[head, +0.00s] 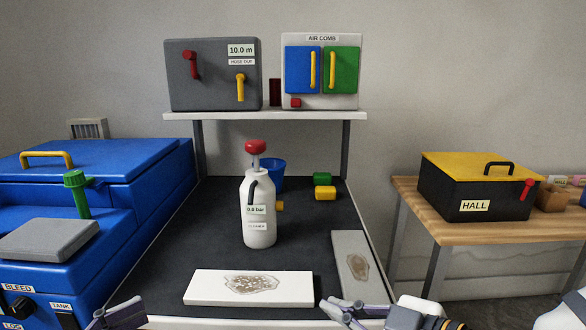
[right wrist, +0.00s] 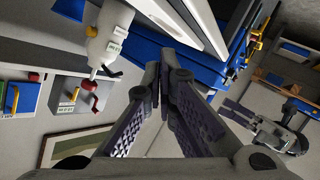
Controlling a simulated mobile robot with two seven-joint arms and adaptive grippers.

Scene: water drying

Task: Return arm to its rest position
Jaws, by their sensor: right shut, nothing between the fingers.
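My right gripper (head: 342,312) is at the bottom of the head view, just in front of the dark worktop's front edge. In the right wrist view its two fingers (right wrist: 164,60) meet at the tips with nothing between them. My left gripper (head: 118,314) shows only in part at the bottom left, by the front of the blue machine. Its fingertips are not clear enough to tell open from shut. My right arm (head: 425,317) comes in from the bottom right, apart from the things on the worktop.
The dark worktop (head: 215,235) holds a white sprayer bottle (head: 258,230), a white slab (head: 205,288), a grey slab (head: 343,245), a blue cup (head: 275,175) and yellow and green blocks. The blue machine (head: 110,165) stands left; a HALL box (head: 450,190) sits on a wooden table.

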